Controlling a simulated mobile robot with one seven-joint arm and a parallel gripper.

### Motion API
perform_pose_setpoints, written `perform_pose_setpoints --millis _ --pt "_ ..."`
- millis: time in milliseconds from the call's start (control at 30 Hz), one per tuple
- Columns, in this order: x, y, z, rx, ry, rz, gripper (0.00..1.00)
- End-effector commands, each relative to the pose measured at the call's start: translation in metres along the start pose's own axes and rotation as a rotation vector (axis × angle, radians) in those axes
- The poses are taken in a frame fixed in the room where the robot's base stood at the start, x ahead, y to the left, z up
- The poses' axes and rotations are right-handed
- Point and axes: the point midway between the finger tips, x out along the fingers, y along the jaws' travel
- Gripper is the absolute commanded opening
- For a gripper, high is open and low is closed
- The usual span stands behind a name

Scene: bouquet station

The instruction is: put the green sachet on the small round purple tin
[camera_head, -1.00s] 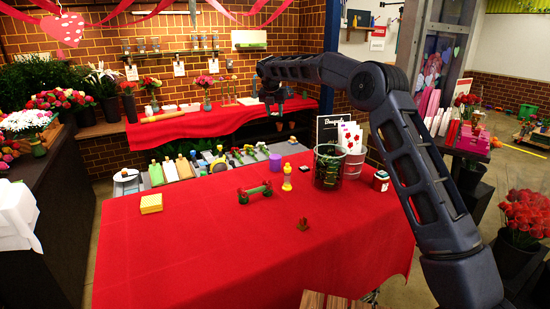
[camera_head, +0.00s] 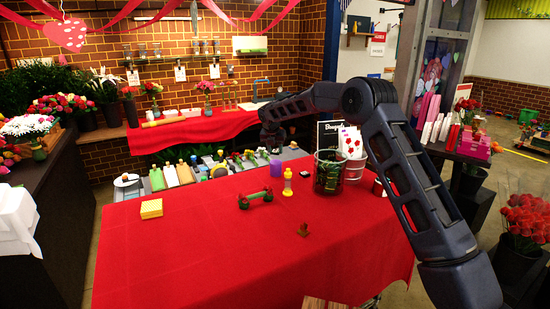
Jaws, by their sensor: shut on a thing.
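The small round purple tin (camera_head: 276,168) stands upright at the back edge of the red-covered table (camera_head: 190,240). My gripper (camera_head: 271,149) is above and just behind the tin in the picture. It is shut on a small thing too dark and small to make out. Whether gripper and tin touch cannot be told at this angle. I cannot pick out the green sachet with certainty; green items show in the row behind the table, and the held thing's colour is unclear.
A red and green dumbbell-shaped thing (camera_head: 256,196) lies in front. A dark mesh basket (camera_head: 329,172) and a pot with white cards (camera_head: 354,165) stand to the right. A yellow block (camera_head: 151,209) lies left. The front of the table is mostly clear.

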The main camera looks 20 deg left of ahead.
Motion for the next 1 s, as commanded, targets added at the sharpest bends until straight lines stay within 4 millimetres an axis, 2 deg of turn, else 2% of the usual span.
perform_pose_setpoints --millis 333,733,767,867,1000 --pt "0.037 0.0 -0.015 0.0 0.001 -0.001 0.2" --pt "0.041 0.0 -0.017 0.0 0.001 -0.001 0.2" --pt "0.041 0.0 -0.017 0.0 0.001 -0.001 0.42" --pt "0.041 0.0 -0.017 0.0 0.0 0.0 0.62" --pt "0.041 0.0 -0.017 0.0 0.0 0.0 0.62"
